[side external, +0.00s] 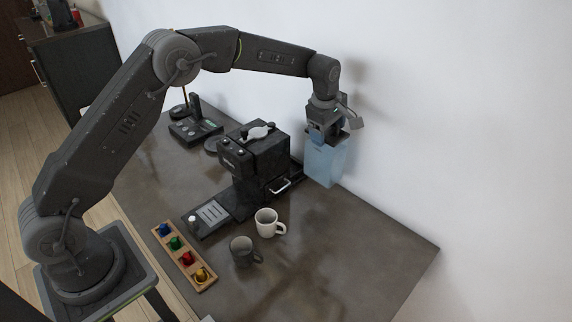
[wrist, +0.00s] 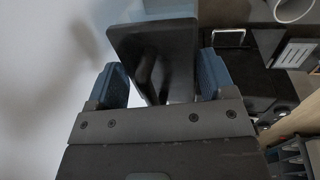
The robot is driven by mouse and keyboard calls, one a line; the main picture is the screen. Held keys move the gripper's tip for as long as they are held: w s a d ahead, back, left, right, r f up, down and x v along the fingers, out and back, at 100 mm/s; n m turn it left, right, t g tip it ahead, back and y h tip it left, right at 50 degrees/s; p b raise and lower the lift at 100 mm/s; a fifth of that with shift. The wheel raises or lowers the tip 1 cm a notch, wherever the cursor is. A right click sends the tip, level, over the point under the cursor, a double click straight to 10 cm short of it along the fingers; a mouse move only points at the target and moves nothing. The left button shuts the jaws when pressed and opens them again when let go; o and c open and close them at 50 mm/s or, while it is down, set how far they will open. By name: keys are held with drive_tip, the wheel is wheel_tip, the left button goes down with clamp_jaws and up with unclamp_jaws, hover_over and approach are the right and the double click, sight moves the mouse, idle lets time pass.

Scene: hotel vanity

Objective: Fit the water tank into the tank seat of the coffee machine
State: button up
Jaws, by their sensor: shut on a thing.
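The water tank (side external: 326,163) is a translucent light-blue box with a dark top. It is upright behind the black coffee machine (side external: 256,160), close to the white wall. My gripper (side external: 325,136) is above it, pointing down, shut on its top. In the wrist view the dark lid of the tank (wrist: 155,60) sits between the two blue finger pads of my gripper (wrist: 160,85). The tank seat (side external: 297,172) is partly visible at the machine's back, beside the tank. I cannot tell whether the tank's bottom touches the seat or the counter.
A white mug (side external: 266,222) and a dark mug (side external: 242,251) stand in front of the machine. A wooden tray (side external: 206,285) with coloured capsules lies at the near left. A dark telephone-like device (side external: 195,128) stands farther back. The counter's right part is clear.

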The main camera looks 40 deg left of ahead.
drive_tip(key=s+a+r+m+g+h, duration=0.1)
drive_tip(key=s+a+r+m, duration=0.1)
drive_tip(key=s+r+m, duration=0.55)
drive_tip(key=s+a+r+m+g+h, duration=0.1)
drive_tip(key=s+a+r+m+g, duration=0.15)
drive_tip(key=s+m, duration=0.9)
drive_tip(key=shift+w+a+r+n+t, duration=0.6)
drive_tip(key=shift+a+r, duration=0.65)
drive_tip(key=shift+r, duration=2.3)
drive_tip(key=d+f, duration=2.6)
drive_tip(key=d, duration=0.1)
drive_tip(key=shift+d+f, duration=0.3)
drive_tip(key=shift+f, duration=0.1)
drive_tip(key=shift+s+f, duration=0.1)
